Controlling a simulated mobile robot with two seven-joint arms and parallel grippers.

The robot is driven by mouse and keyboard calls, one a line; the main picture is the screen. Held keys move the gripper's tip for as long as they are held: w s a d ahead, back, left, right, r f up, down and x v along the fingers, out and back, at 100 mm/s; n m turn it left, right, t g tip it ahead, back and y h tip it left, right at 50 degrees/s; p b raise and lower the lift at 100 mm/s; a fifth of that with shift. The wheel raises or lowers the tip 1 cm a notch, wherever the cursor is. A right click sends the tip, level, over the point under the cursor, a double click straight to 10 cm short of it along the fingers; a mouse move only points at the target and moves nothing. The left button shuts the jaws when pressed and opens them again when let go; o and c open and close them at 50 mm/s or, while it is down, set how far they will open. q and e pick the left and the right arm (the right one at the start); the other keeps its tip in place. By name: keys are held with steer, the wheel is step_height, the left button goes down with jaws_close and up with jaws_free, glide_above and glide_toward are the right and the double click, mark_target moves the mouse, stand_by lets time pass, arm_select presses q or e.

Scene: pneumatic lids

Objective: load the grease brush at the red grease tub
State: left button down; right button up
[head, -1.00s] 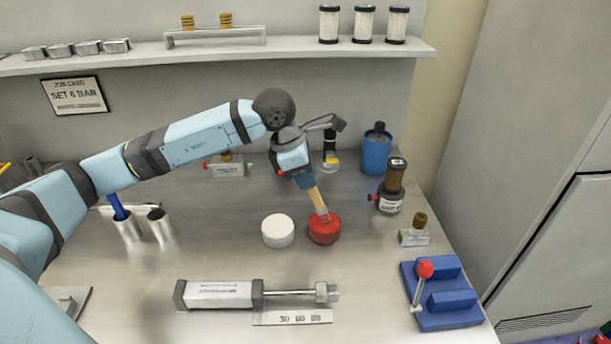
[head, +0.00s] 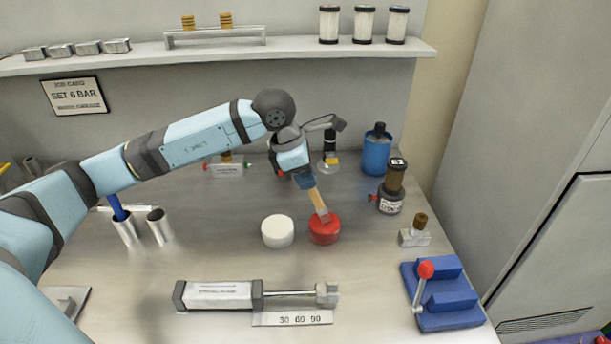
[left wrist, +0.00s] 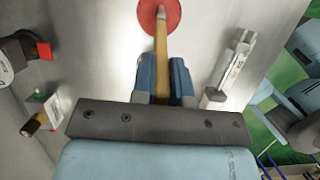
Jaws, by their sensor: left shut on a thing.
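The red grease tub (head: 324,230) stands on the bench right of the middle, close beside a white tub (head: 278,231). My left gripper (head: 307,183) is shut on the grease brush (head: 317,200), holding it by the handle, tilted, tip down. The brush tip is at the top of the red tub; I cannot tell how deep it reaches. In the left wrist view the brush (left wrist: 161,45) runs from between the blue fingers (left wrist: 162,80) to the red tub (left wrist: 158,16). My right gripper is not in view.
A cylinder with a rod (head: 255,294) lies in front of the tubs, with a numbered strip (head: 292,319) beside it. A blue fixture with a red-knobbed lever (head: 445,300) is at the right front. A dark regulator (head: 392,187) and blue canister (head: 376,152) stand behind right.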

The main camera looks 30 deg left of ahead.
arm_select(q)
steer(key=shift+r+p, duration=1.65)
steer(key=shift+r, duration=1.85)
